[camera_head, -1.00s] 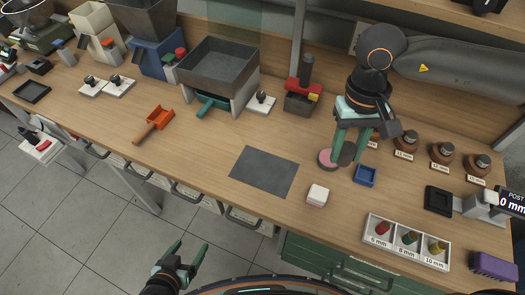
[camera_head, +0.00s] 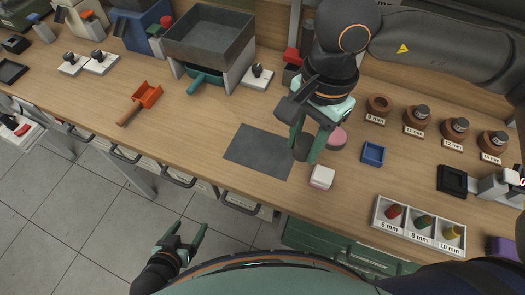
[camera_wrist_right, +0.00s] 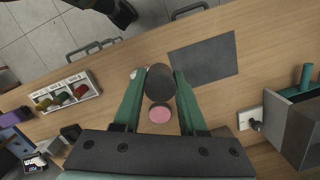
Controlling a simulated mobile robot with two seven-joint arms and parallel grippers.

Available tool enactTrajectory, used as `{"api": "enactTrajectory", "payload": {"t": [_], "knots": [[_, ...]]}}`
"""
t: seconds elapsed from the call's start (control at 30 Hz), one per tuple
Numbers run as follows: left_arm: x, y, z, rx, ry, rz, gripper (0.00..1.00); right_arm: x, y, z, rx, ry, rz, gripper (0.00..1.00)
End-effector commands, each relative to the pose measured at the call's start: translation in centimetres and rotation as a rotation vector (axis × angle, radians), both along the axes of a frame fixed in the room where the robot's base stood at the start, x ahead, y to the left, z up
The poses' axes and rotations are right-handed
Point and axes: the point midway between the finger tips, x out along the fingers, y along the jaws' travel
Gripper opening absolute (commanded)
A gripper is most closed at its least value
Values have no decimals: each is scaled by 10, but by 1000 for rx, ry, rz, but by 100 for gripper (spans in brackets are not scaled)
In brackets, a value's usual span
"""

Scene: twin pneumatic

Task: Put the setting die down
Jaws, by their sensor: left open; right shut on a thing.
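My right gripper (camera_head: 306,152) is shut on a dark cylinder, which I take to be the setting die (camera_head: 302,147). It also shows between the two green fingers in the right wrist view (camera_wrist_right: 160,82). In the head view it overlaps the right edge of the grey mat (camera_head: 257,152); its height above the table is hard to tell. A pink round pad (camera_head: 337,138) lies just beside the fingers. Brown holders stand in a row; the one marked 8 mm (camera_head: 378,106) has an empty top. My left gripper (camera_head: 191,231) is open and empty, in front of the bench.
A white block (camera_head: 322,177) lies near the front edge. A blue tray (camera_head: 373,154) and a three-part tray (camera_head: 418,237) with coloured pieces are to the right. An orange scoop (camera_head: 140,103) lies left. The mat is bare, with open wood around it.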

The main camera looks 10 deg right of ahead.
Motion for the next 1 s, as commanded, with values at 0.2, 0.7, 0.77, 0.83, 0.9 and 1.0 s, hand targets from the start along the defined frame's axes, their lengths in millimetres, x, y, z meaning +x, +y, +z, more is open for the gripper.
{"api": "enactTrajectory", "payload": {"t": [0.2,0.7,0.77,0.83,0.9,1.0], "knots": [[2,-1,-14,-1,-4,-1,79,-14,17,-5,1,-3,-207,0],[3,-2,-39,-2,-5,-3,79,-44,47,-8,3,-2,-700,0],[3,-2,-41,-3,-5,-3,79,-47,49,-8,3,-2,-752,0],[3,-2,-43,-3,-5,-3,79,-50,52,-8,6,-3,-806,0],[3,-2,-45,-2,-5,-4,79,-52,54,-8,6,-2,-851,0],[3,-2,-47,-2,-5,-4,79,-54,56,-7,8,-2,-897,0]]}}
